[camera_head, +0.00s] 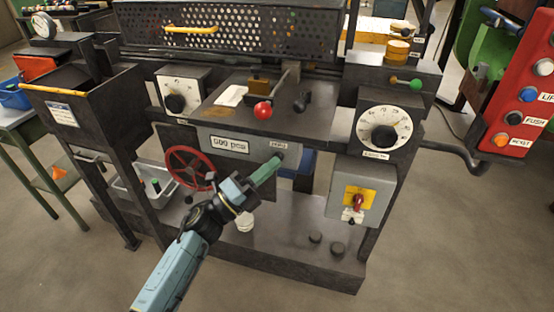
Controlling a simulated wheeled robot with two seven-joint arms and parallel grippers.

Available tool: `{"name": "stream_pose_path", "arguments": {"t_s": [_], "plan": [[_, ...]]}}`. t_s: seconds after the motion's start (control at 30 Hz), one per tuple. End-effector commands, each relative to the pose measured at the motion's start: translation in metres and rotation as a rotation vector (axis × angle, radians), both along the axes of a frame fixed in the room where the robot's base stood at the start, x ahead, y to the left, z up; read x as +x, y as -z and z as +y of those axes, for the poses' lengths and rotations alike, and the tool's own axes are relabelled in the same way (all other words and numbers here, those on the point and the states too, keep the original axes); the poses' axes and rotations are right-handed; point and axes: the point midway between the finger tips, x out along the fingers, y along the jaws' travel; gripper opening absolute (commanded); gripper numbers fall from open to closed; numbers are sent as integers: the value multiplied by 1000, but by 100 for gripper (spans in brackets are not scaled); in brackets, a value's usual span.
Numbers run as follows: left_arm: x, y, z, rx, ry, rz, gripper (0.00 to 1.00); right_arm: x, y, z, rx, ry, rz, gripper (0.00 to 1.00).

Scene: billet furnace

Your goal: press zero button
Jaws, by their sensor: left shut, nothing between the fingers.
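My left gripper (277,161) is shut and empty, its green fingers pointing up and to the right at the front panel of the dark machine. The fingertips are at or very close to the panel, just below a small label (280,145) that seems to read ZERO. The zero button is mostly hidden behind the fingertips, and I cannot tell whether they touch it or whether it is pressed. A white display plate (229,144), seeming to read 500 pcs, is left of the label. My right gripper is out of view.
A red handwheel (190,168) is left of my wrist. A red-knobbed lever (263,110) stands on the ledge above. A round dial (384,128) and a yellow-backed red switch (356,201) are to the right. A red button panel (520,100) is at the far right.

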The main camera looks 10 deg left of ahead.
Motion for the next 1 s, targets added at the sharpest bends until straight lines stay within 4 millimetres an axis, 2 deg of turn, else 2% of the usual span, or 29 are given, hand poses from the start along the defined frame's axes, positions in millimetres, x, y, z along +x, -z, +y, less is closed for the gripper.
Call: {"name": "stream_pose_path", "arguments": {"t_s": [0.47,0.83,1.0], "plan": [[2,0,0,-1,-1,0,0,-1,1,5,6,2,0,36],[-15,-1,1,0,-1,1,0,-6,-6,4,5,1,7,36],[-17,0,1,-1,-1,0,0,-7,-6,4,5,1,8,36]]}}
